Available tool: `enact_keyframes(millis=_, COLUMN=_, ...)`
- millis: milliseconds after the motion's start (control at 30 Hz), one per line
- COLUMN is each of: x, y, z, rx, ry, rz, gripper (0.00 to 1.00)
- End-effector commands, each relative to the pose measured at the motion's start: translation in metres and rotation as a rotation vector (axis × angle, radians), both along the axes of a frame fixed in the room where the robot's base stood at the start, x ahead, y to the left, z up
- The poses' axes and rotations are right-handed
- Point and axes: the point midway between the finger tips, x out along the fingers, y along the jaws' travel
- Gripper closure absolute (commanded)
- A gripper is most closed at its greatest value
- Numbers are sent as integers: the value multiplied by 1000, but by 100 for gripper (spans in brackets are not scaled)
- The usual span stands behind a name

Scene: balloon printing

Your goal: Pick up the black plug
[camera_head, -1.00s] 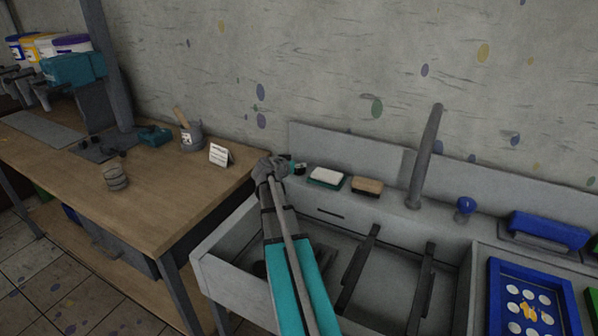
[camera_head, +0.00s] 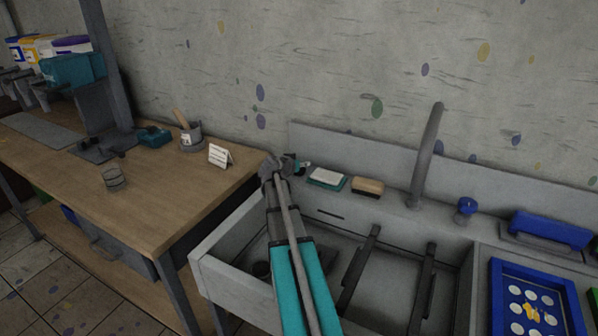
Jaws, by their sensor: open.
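My gripper (camera_head: 303,165) is at the back left corner of the sink, beside the soap dish and close to the wall ledge. It is open, small in the picture and partly hidden by its own wrist. No black plug shows clearly at the fingertips. A dark round shape (camera_head: 261,268) lies low in the left part of the sink (camera_head: 215,252), beside my arm. I cannot tell whether it is the plug or the drain.
A white soap on a green dish (camera_head: 327,178) and a tan sponge (camera_head: 368,186) sit on the ledge right of my gripper. A grey tap (camera_head: 427,155) rises behind the sink. A wooden table (camera_head: 165,205) with a white card (camera_head: 220,156) stands left.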

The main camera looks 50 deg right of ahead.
Motion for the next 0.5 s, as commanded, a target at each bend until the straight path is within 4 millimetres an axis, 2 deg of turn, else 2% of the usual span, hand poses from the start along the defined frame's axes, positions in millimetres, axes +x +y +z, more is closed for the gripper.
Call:
enact_keyframes(millis=33, x=0, y=0, z=0, rx=0, ry=0, rz=0, gripper=66)
enact_keyframes(millis=200, x=0, y=0, z=0, rx=0, ry=0, rz=0, gripper=97)
enact_keyframes(millis=233, x=0, y=0, z=0, rx=0, ry=0, rz=0, gripper=100)
enact_keyframes(millis=500, x=0, y=0, z=0, rx=1, ry=1, rz=-1, gripper=100)
